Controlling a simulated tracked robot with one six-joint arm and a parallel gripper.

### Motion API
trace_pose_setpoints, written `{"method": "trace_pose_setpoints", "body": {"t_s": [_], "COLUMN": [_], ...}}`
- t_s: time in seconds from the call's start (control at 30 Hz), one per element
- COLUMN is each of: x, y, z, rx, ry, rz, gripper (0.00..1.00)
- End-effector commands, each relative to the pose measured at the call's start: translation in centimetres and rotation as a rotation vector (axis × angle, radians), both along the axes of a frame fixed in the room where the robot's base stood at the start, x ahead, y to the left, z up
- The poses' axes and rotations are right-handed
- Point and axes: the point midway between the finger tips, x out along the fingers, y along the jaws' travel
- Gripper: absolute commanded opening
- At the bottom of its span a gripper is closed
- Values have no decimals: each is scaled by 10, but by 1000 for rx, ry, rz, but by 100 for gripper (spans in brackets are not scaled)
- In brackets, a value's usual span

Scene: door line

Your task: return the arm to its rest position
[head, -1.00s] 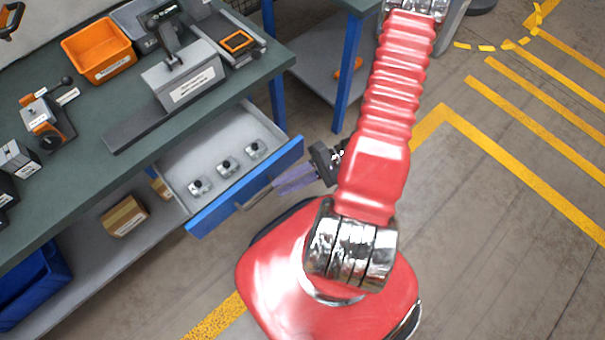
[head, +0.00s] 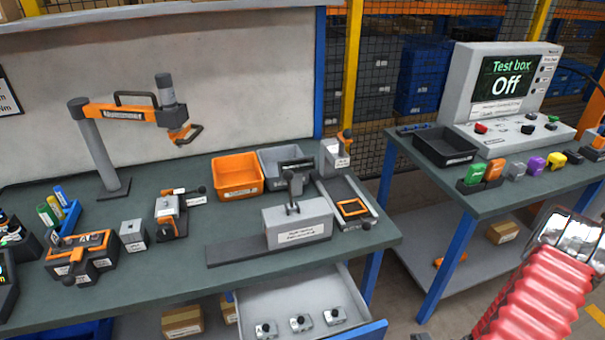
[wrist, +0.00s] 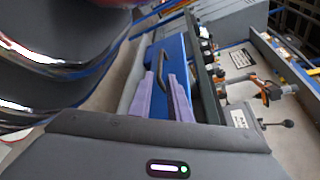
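My gripper (wrist: 162,98) shows in the wrist view with two purple fingers set apart and nothing clearly held between them. Beyond the fingers is the blue front of the drawer (wrist: 178,62), with its dark handle (wrist: 160,68) seen between them. I cannot tell the exact gap to the handle. In the head view my red arm (head: 545,290) shows only at the lower right corner, and the gripper is out of that picture. The open grey drawer (head: 285,300) holds three small grey parts (head: 300,322).
The green workbench (head: 150,285) carries an orange bin (head: 237,176), a grey block fixture (head: 297,222) and a jointed stand (head: 100,150). A second table at right bears the test box (head: 500,85), reading Off, and a black tray (head: 444,146). The open drawer juts out below the bench.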

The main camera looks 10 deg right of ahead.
Motion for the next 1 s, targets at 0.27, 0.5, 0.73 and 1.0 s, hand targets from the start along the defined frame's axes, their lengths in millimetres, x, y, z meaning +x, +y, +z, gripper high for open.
{"method": "trace_pose_setpoints", "body": {"t_s": [0.27, 0.5, 0.73, 1.0], "x": [-3, -28, -41, -44], "y": [0, 7, 1, -11], "z": [-5, -12, -3, 19], "rx": [4, -12, -106, -276], "ry": [95, 279, 388, 461], "rz": [-11, 27, 76, 147], "gripper": [17, 17, 17, 17]}}
